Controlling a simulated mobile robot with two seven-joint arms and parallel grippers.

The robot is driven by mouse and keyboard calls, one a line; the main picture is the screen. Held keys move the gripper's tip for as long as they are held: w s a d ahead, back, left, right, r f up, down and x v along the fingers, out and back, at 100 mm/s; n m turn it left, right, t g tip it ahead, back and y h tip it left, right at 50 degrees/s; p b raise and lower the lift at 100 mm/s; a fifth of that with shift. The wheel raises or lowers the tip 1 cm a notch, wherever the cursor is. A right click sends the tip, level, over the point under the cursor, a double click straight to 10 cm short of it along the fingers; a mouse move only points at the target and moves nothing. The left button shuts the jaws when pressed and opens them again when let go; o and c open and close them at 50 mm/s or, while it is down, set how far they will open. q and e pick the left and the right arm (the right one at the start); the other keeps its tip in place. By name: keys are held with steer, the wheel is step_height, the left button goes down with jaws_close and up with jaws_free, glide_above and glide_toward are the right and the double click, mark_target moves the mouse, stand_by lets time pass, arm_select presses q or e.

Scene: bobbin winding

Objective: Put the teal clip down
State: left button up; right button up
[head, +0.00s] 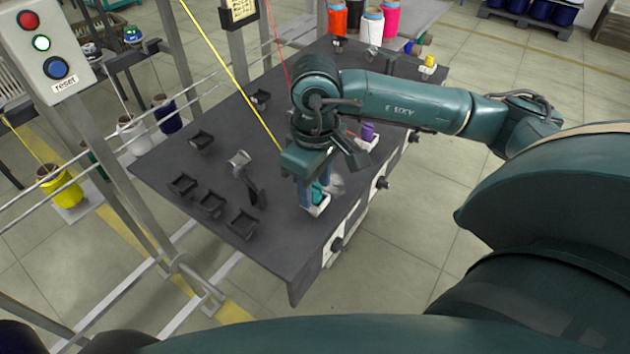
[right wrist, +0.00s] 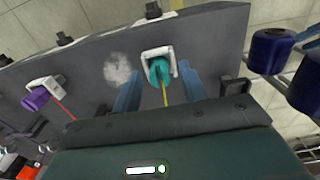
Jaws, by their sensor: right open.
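The teal clip (right wrist: 160,70) sits at a white bracket (right wrist: 158,54) on the dark table. A yellow thread runs from it toward my wrist. In the head view the teal clip (head: 318,190) is partly hidden by my right gripper (head: 312,188). The gripper is open, pointing down at the table's near right edge. In the right wrist view its two blue fingers stand on either side of the clip, with gaps showing between. I cannot tell whether the clip touches the bracket. My left gripper is in neither view.
A purple clip (right wrist: 36,99) with a red thread sits in another white holder beside. Several black trays (head: 212,204) and a grey stand (head: 248,178) are on the table (head: 170,158). A reset button box (head: 45,50) stands at left. Yellow and red threads cross above the table.

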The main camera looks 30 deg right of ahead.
mark_target(315, 187)
step_height(315, 187, up, 12)
steer(key=shift+r, duration=0.2)
stand_by(0.8)
